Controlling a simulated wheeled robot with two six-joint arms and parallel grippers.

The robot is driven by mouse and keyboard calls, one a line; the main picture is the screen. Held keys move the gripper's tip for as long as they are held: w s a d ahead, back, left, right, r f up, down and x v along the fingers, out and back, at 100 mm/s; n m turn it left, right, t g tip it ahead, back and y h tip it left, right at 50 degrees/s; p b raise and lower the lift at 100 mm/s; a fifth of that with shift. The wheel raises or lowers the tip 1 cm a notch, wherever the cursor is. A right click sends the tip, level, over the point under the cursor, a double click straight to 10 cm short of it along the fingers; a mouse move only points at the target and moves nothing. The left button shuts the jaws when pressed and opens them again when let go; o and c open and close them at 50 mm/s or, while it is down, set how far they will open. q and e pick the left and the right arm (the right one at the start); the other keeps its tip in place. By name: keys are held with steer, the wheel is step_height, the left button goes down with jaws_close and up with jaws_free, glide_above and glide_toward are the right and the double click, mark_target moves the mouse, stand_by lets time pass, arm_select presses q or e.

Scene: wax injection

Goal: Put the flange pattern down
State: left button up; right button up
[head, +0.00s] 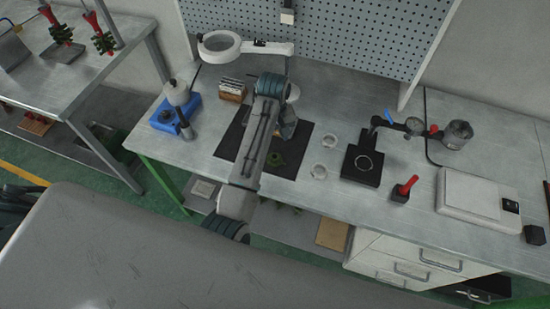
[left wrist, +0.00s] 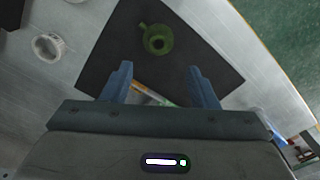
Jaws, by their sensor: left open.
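The green flange pattern (head: 276,160) lies on the black mat (head: 232,139) on the bench, close to my left arm. In the left wrist view the flange pattern (left wrist: 158,39) shows its round body with a central hole and a small tab, resting on the dark mat (left wrist: 107,55). My left gripper (left wrist: 160,84) is open, its two blue-grey fingers apart, and the pattern lies clear beyond the fingertips. In the head view my left arm hides part of the mat and most of the left gripper. My right gripper is in neither view.
Two pale rings (head: 324,156) stand right of the mat. Further right are a black plate stand (head: 361,166), a red-handled tool (head: 404,188) and a white scale (head: 470,193). A blue-based device (head: 176,116) and a magnifier lamp (head: 219,42) stand left and behind.

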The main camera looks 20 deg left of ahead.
arm_select(q)
steer(key=p, duration=0.2)
glide_above(275, 156)
steer(key=f, duration=0.5)
steer(key=shift+s+a, duration=0.1)
steer(key=shift+s, duration=0.1)
steer(key=shift+f, duration=0.5)
step_height(275, 156, down, 3)
steer(key=shift+f+p, duration=0.15)
steer(key=shift+p, duration=0.8)
steer(key=shift+f, duration=0.65)
steer(key=c, duration=1.1)
steer(key=shift+c, duration=0.2)
steer(key=shift+w+r, duration=0.15)
steer(key=shift+r, duration=0.05)
